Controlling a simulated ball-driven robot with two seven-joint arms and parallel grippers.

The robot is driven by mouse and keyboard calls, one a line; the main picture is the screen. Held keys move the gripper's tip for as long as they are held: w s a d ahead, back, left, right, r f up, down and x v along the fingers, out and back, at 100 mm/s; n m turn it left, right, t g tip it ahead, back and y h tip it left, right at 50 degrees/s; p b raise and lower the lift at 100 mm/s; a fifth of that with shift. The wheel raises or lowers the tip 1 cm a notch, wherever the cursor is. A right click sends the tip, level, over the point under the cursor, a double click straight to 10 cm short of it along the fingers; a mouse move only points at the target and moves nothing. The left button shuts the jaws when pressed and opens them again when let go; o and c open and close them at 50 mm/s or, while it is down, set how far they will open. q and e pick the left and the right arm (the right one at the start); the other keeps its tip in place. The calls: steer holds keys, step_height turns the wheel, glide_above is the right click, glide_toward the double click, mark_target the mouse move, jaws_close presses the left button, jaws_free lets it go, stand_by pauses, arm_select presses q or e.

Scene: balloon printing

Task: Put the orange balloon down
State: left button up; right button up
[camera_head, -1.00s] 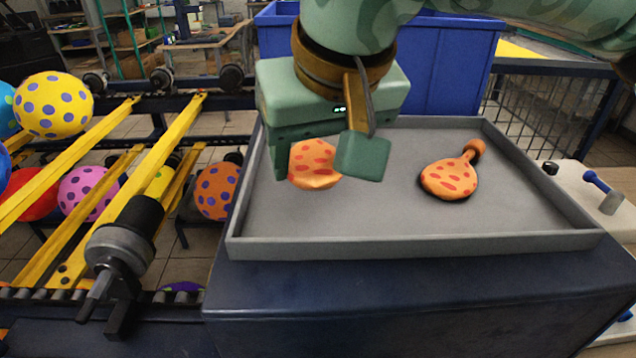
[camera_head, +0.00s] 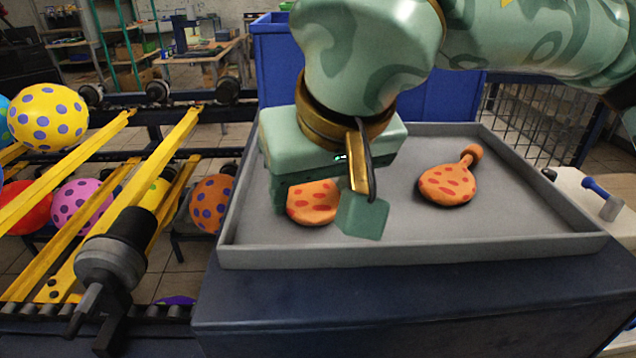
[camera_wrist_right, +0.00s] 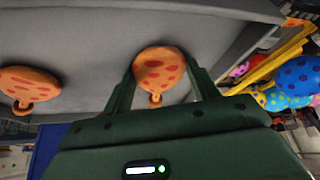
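An orange balloon with red spots (camera_head: 312,204) is between the fingers of my right gripper (camera_head: 325,205), low over the left part of the grey tray (camera_head: 420,256). The right wrist view shows this balloon (camera_wrist_right: 158,68) with a finger against each side and its small neck towards the palm. I cannot tell whether its underside touches the tray floor. A second, similar orange balloon (camera_head: 447,185) lies flat on the tray to the right, its neck pointing up and right; it also shows in the right wrist view (camera_wrist_right: 28,83). My left gripper is out of view.
The tray has a raised rim and stands on a dark blue table (camera_head: 400,305). A blue crate (camera_head: 430,95) is behind it. Yellow rails (camera_head: 150,190) and several dotted balls are at the left. Bare tray floor lies between and right of the balloons.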

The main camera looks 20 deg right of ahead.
mark_target(317, 192)
steer(key=shift+o, duration=1.1)
steer(key=shift+s+a+f+g, duration=0.1)
steer(key=shift+s+f+g, duration=0.05)
steer(key=shift+f, duration=0.3)
steer(key=shift+s+a+f+g, duration=0.1)
steer(key=shift+f+g, duration=0.05)
steer(key=shift+f, duration=0.25)
steer(key=r, duration=0.1)
steer(key=r+p, duration=0.1)
steer(key=r, duration=0.1)
steer(key=d+r+p, duration=0.1)
steer(key=r, duration=0.1)
steer(key=shift+s, duration=0.35)
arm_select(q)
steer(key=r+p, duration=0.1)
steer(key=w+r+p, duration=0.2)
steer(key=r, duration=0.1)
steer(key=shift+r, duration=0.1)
arm_select(e)
steer(key=v, duration=0.8)
steer(key=shift+s+a, duration=0.25)
steer(key=shift+a, duration=0.05)
steer(key=shift+r, duration=0.15)
